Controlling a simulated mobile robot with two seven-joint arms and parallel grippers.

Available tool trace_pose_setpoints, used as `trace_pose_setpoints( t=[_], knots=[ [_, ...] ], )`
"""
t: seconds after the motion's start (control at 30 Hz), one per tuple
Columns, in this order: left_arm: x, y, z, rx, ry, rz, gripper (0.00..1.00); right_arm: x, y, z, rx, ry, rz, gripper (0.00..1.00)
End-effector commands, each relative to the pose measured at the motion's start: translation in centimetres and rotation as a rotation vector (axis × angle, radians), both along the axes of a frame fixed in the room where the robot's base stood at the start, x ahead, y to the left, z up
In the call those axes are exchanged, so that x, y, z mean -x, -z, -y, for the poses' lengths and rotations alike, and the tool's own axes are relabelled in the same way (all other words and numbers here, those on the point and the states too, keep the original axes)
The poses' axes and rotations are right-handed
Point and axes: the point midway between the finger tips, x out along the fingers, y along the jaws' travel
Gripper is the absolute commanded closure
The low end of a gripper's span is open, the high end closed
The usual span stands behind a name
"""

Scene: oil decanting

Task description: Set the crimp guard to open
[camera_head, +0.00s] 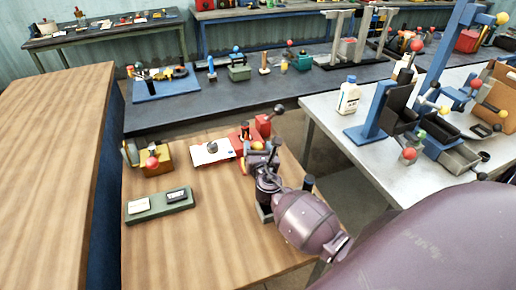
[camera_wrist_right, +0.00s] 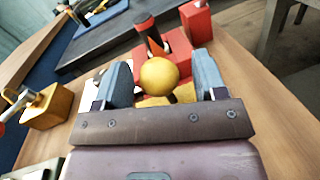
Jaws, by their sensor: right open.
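A red fixture (camera_head: 238,136) with a yellow ball knob (camera_head: 256,146) stands on the wooden table, near its far right corner. No label names the crimp guard; I cannot tell whether this is it or how its guard is set. My right gripper (camera_head: 262,157) is at the knob. In the right wrist view, its blue-grey fingers are open, one on each side of the yellow ball (camera_wrist_right: 158,76). I cannot tell whether they touch it. The red fixture (camera_wrist_right: 178,45) shows behind the ball, partly hidden by the fingers. My left gripper is not in view.
A brass-coloured device (camera_head: 150,155) with a red knob stands left, with a white plate (camera_head: 212,152) between it and the red fixture. A green block (camera_head: 160,206) with labels lies nearer. A red upright block (camera_head: 263,125) stands just behind the gripper. The table's front left is clear.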

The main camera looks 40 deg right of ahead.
Motion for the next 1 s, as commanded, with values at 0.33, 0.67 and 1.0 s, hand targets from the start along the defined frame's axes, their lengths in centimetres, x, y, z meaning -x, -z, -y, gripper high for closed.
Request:
trace_pose_setpoints(
  t=[0.33, 0.67, 1.0],
  knots=[
    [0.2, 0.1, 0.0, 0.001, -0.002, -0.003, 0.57, 4.1, 0.1, -1.8, -0.002, 0.001, -0.002, 0.36],
    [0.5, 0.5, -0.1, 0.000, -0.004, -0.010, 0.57, 8.7, 0.1, -4.0, -0.001, 0.000, -0.002, 0.36],
    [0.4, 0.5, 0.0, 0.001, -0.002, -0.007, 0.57, 9.8, 0.0, -4.5, 0.000, 0.001, -0.001, 0.36]
  ],
)
